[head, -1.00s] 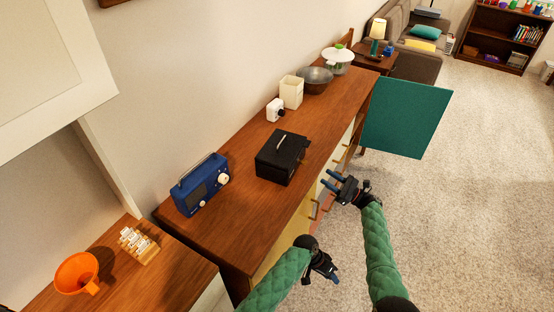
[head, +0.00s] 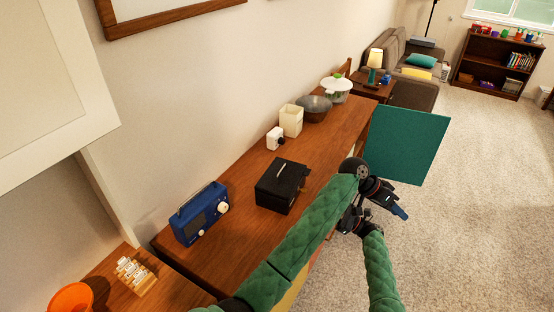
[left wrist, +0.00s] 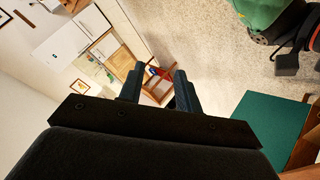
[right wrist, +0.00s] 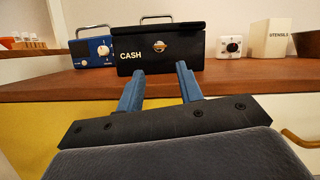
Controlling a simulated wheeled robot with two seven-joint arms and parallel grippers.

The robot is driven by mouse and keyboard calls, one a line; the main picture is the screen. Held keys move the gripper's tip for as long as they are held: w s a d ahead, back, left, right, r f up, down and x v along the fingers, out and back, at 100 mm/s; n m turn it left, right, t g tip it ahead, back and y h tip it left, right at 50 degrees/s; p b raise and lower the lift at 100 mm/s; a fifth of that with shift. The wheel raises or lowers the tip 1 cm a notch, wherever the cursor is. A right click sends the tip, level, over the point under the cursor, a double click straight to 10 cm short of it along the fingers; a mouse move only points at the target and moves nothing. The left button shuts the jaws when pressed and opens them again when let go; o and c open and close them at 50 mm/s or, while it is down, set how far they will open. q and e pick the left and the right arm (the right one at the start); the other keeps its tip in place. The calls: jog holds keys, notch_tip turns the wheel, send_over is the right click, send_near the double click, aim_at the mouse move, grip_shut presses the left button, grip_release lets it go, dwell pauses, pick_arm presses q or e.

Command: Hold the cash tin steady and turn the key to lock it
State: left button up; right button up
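The black cash tin (head: 282,186) stands shut on the wooden hutch top, with a handle on its lid. In the right wrist view the tin (right wrist: 190,58) faces me, marked CASH, with a round metal lock and what looks like a key (right wrist: 159,46) on its front. My left gripper (head: 396,210) is right of the tin, past the hutch's front edge, pointing away from it; its fingers stand apart and empty in the left wrist view (left wrist: 158,82). My right gripper (right wrist: 160,82) is open and empty before the tin's front, apart from it. In the head view my left arm mostly hides it.
A blue radio (head: 200,212) stands left of the tin. A white device (head: 274,138), a utensils holder (head: 291,121) and a metal bowl (head: 314,108) stand beyond it. A teal panel (head: 406,145) juts out past the hutch front. The hutch top around the tin is clear.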

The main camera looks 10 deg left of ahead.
pick_arm(q)
jog(key=w+d+r+n+t+h, duration=0.1)
jog(key=w+d+r+t, duration=0.1)
jog(key=w+d+r, duration=0.3)
jog(key=w+d+r+n+t+h, duration=0.1)
jog(key=w+r, duration=0.2)
jog(key=r, duration=0.5)
jog(key=w+a+f+y, duration=0.2)
jog(key=a+f, duration=0.1)
jog(key=a, duration=0.4)
jog(key=w+a+f+m+y, duration=0.1)
jog(key=w+a+f+y, duration=0.15)
jog(key=a, duration=0.45)
jog(key=w+a+f+y, duration=0.1)
jog(key=a+f+y, duration=0.1)
jog(key=a+f, duration=0.35)
jog(key=a+y, duration=0.2)
jog(key=a, duration=0.6)
jog(key=w+a+g+y, duration=0.1)
jog(key=a, duration=0.8)
jog(key=a+g+y, duration=0.1)
jog(key=a+y, duration=0.1)
jog(key=a, duration=0.7)
jog(key=shift+w+a+y, duration=0.1)
jog(key=shift+w+y, duration=0.05)
jog(key=shift+y, duration=0.2)
jog(key=shift+f, duration=3.85)
grip_shut()
